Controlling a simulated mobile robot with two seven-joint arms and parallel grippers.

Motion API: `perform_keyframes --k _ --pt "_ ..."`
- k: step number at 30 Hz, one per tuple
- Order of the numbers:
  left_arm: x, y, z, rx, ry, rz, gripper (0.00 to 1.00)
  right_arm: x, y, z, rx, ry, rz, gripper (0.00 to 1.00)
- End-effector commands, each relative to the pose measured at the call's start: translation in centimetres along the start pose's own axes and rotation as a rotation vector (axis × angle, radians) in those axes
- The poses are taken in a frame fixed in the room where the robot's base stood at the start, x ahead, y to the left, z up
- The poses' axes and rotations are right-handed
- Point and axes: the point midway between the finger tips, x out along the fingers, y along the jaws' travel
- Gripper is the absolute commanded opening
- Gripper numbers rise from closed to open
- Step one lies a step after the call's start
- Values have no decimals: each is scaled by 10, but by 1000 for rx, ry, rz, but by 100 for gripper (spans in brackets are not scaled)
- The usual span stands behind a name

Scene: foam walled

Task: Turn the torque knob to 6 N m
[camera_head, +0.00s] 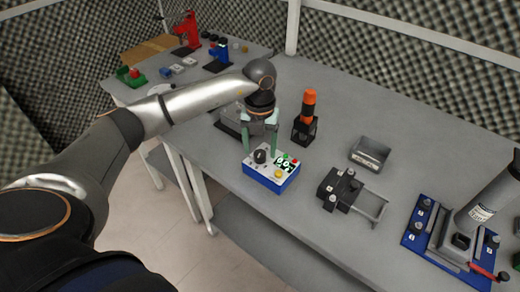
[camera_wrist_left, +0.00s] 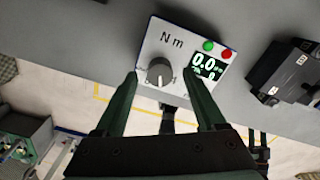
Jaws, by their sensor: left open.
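The control box (camera_head: 270,178) has blue sides and a white top and sits near the front edge of the grey table. Its dark torque knob (camera_head: 260,156) also shows in the left wrist view (camera_wrist_left: 159,72), where its pale pointer line points down the picture. Beside it is "N m" lettering, and the black display (camera_wrist_left: 208,66) reads 0.0 in its top line; smaller text below is unclear. My left gripper (camera_head: 260,140) is open above the box. In the left wrist view its fingers (camera_wrist_left: 161,78) lie either side of the knob, with gaps showing. My right gripper is not in view.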

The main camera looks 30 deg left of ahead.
Motion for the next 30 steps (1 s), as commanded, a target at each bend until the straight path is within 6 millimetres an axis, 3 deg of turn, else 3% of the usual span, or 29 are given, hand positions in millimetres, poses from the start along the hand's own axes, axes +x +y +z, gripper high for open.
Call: perform_keyframes --k 9,15,21,30 --pt "-69 -1 1 1 -6 -4 72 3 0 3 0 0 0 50" --pt "-101 0 1 0 -4 -2 72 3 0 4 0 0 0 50" --pt "-112 0 0 1 -1 -1 72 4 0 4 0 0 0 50" --pt "-112 0 0 1 -1 -1 72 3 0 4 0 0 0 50"
